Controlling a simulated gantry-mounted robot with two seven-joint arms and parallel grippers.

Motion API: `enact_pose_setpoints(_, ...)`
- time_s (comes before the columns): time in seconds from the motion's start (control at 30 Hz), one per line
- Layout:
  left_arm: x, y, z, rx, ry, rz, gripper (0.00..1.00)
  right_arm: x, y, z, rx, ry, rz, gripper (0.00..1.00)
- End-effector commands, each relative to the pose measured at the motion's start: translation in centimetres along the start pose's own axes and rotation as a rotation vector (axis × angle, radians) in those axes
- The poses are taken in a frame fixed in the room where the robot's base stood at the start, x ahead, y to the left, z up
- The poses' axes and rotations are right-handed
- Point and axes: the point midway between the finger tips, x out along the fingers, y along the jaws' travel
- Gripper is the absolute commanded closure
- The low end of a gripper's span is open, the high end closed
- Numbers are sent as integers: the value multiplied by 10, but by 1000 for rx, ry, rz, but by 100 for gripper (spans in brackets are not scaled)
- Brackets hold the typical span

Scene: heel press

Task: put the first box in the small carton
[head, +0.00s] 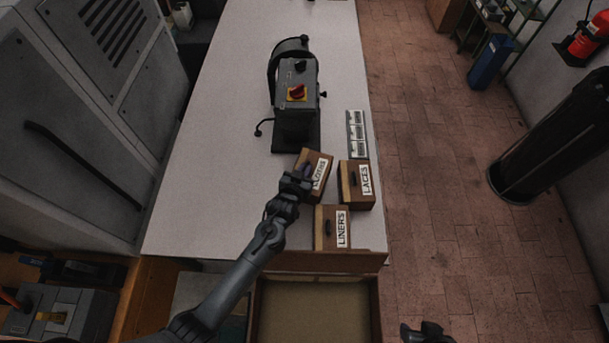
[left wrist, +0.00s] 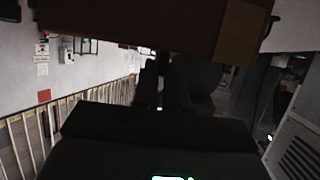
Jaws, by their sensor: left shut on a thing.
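Three brown boxes with white labels are at the front end of the white worktable. One box (head: 319,166), its label partly hidden and hard to read, is turned at an angle. My left gripper (head: 297,183) is shut on it at its left side; I cannot tell if it is clear of the table. Its dark underside fills the top of the left wrist view (left wrist: 150,25). The LACES box (head: 364,190) and LINERS box (head: 338,236) stand beside it. An open-topped carton (head: 377,310), empty inside, is below the table's front edge. My right gripper (head: 428,333) is at the bottom edge, apart from everything.
A dark grey press (head: 296,95) with a red knob stands behind the boxes. A small panel (head: 356,133) lies to its right. The table (head: 205,170) is clear on the left. A grey cabinet (head: 90,110) stands left; brick floor (head: 430,170) is open on the right.

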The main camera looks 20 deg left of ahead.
Motion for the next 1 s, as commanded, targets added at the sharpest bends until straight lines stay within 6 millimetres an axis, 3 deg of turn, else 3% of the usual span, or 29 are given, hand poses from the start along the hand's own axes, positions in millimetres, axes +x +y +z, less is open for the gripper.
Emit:
enact_pose_setpoints(0.33,-14,0,-36,-1,6,-1,100,5,0,2,1,0,-1,57)
enact_pose_setpoints(0.73,-27,-3,-46,0,2,-1,100,4,-2,1,9,1,-7,57)
enact_pose_setpoints(0.87,-48,-10,-44,2,2,-2,100,0,-2,-1,9,2,-7,57)
enact_pose_setpoints(1.0,-87,-19,-42,4,1,1,100,-7,-2,-3,9,2,-7,57)
